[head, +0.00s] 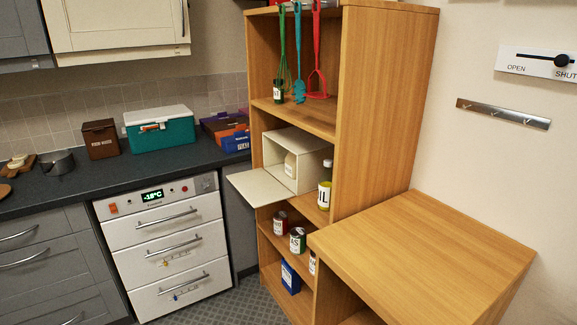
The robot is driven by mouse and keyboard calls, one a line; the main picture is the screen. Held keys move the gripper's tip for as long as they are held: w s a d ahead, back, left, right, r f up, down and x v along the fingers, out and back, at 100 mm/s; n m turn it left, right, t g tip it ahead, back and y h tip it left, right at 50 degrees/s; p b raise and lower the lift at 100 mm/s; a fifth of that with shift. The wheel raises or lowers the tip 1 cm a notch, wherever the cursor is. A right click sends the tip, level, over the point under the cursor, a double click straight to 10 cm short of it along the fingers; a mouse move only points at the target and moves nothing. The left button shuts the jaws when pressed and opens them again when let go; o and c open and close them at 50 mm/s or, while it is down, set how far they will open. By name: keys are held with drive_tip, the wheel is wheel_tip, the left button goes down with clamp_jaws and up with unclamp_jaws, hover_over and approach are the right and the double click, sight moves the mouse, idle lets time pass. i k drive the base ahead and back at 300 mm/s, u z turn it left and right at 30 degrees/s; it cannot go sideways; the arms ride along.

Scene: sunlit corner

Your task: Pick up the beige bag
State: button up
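A small beige object (291,164), which looks like the beige bag, stands inside an open cream box (309,162) on the middle shelf of the wooden shelf unit. The box's flap (256,190) is folded down and sticks out level past the shelf's front edge. The beige object is small in the picture and I cannot make out any label. My gripper is not in view.
A bottle of oil (325,190) stands right of the box. Utensils (300,50) hang above. Tins (297,240) and a blue box (290,278) stand below. A low wooden cabinet (430,250) juts out at right. Floor (235,305) shows in front.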

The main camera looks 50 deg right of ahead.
sight(290, 160)
drive_tip(key=i, duration=1.6)
drive_tip(key=z, duration=0.05)
